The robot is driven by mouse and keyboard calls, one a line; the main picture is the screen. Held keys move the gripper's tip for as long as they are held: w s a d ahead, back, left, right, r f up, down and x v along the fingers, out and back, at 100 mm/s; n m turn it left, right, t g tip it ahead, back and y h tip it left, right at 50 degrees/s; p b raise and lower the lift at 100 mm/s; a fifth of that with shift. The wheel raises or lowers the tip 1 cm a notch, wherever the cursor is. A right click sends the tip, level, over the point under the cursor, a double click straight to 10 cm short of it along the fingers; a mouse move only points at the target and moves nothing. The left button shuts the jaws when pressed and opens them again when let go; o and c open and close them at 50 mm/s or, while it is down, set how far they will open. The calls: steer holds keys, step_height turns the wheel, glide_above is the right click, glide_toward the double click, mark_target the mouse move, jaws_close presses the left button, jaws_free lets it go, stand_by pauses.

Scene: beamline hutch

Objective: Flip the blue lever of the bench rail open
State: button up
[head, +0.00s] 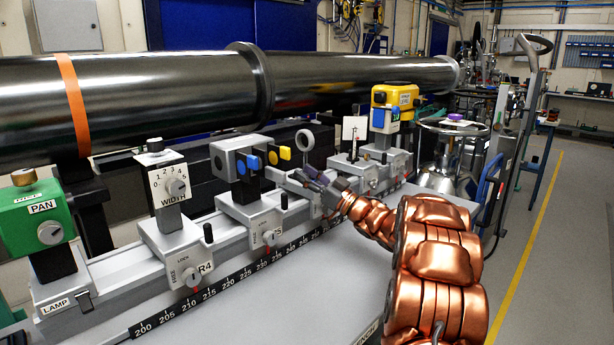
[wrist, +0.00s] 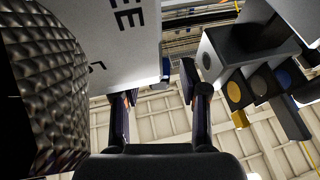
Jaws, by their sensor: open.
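A grey box (head: 238,158) on a rail carrier carries a blue lever (head: 254,163) and a yellow lever (head: 285,153) on its near right face. In the wrist view, the box (wrist: 222,62) is at the upper right with yellow, dark and blue round faces, and a yellow tab (wrist: 240,118) hangs below it. My gripper (head: 303,180) is just right of the box in the head view. In the wrist view, my gripper (wrist: 160,92) has its fingers apart, with nothing held between them. I cannot tell whether it touches the lever.
The bench rail (head: 110,283) carries a green PAN unit (head: 40,222), a WIDTH unit (head: 168,187), a ring mount (head: 304,141) and a yellow-topped unit (head: 393,96). A large steel pipe (head: 160,92) runs behind. Clear floor lies at the right.

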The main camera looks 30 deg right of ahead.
jaws_close()
stand_by(0.3)
steer(key=shift+f, duration=0.1)
steer(key=shift+w+a+m+t+h+b, duration=0.15)
steer(key=shift+m+t+h+b, duration=0.35)
steer(key=shift+h, duration=0.4)
steer(key=shift+w+m+t+h+b, duration=0.15)
steer(key=shift+m+h+b, duration=0.2)
steer(key=shift+h, duration=0.35)
steer(key=shift+m+t+h+b, duration=0.15)
steer(key=shift+m+h+b, duration=0.2)
steer(key=shift+h, duration=0.35)
